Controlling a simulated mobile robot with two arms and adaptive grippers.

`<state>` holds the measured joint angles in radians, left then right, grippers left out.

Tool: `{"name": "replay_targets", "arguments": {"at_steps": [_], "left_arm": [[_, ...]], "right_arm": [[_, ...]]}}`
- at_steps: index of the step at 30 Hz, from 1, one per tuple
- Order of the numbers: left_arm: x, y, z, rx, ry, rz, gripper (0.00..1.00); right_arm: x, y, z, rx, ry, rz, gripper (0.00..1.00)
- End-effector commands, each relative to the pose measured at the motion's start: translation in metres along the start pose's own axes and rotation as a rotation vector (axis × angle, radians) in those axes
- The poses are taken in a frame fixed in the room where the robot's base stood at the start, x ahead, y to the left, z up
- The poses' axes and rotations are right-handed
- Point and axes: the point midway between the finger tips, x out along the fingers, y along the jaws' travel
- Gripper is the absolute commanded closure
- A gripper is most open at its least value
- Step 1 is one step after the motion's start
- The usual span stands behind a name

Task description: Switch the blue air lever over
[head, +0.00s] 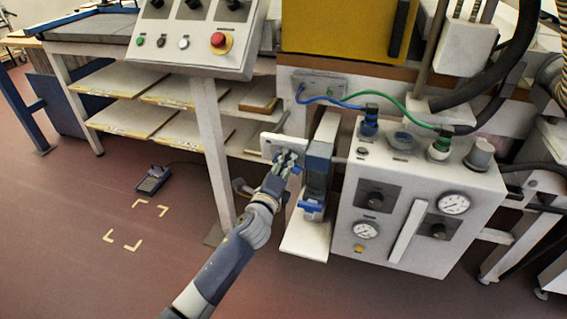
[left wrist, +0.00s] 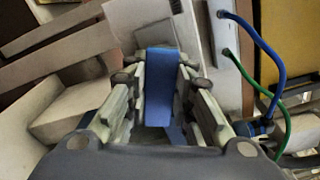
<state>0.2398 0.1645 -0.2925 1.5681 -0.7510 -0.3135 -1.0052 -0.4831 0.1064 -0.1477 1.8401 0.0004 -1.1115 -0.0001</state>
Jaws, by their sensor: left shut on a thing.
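The blue air lever (left wrist: 159,85) lies between the two fingers of my left gripper (left wrist: 157,100) in the left wrist view, and the fingers are shut on it. In the head view my left gripper (head: 286,163) is at a small white plate (head: 272,142) left of the grey and blue filter unit. The gripper hides most of the lever there. My right gripper is in neither view.
A white panel box (head: 415,200) with gauges and knobs stands to the right. Blue (head: 330,99) and green (head: 405,110) hoses run above it. A control box with a red button (head: 221,41) is above left.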

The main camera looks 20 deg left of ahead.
Motion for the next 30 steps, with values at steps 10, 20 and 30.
{"name": "replay_targets", "arguments": {"at_steps": [10,20,30], "left_arm": [[0.000,-0.005,0.001,-0.265,0.000,0.002,1.00],[0.000,-0.006,0.001,-0.385,0.000,0.003,1.00],[0.000,-0.006,0.001,-0.408,0.000,0.003,1.00]], "right_arm": [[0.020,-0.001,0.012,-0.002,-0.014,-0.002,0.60],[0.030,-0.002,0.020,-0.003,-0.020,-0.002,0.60],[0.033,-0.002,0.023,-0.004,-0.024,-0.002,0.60]]}}
